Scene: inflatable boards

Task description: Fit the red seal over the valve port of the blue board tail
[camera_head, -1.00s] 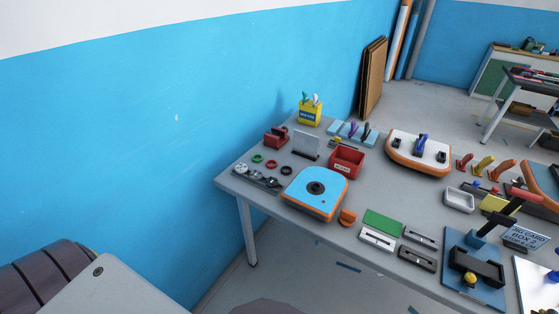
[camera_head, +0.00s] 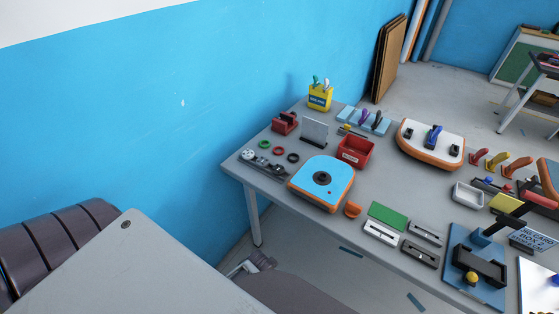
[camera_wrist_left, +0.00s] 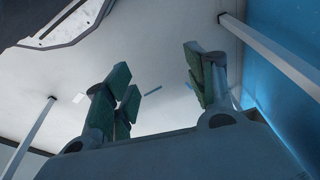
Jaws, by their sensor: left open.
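The blue board tail (camera_head: 312,172) with an orange rim lies flat at the left end of the grey table. Its dark round valve port (camera_head: 322,178) is in the middle of the top. A small red ring (camera_head: 277,149), which looks like the red seal, lies behind it to the left, between a green ring (camera_head: 264,143) and a black ring (camera_head: 293,157). No ring is on the port. My left gripper (camera_wrist_left: 160,78) is open and empty in the left wrist view, facing floor and table legs. Its arm shows low in the head view, off the table's near edge. My right gripper is out of view.
A red bin (camera_head: 356,153), a clear upright panel (camera_head: 314,131) and a red holder (camera_head: 284,123) stand behind the tail. Small tools (camera_head: 266,168) lie left of it. An orange piece (camera_head: 352,210) and a green plate (camera_head: 386,215) lie right of it.

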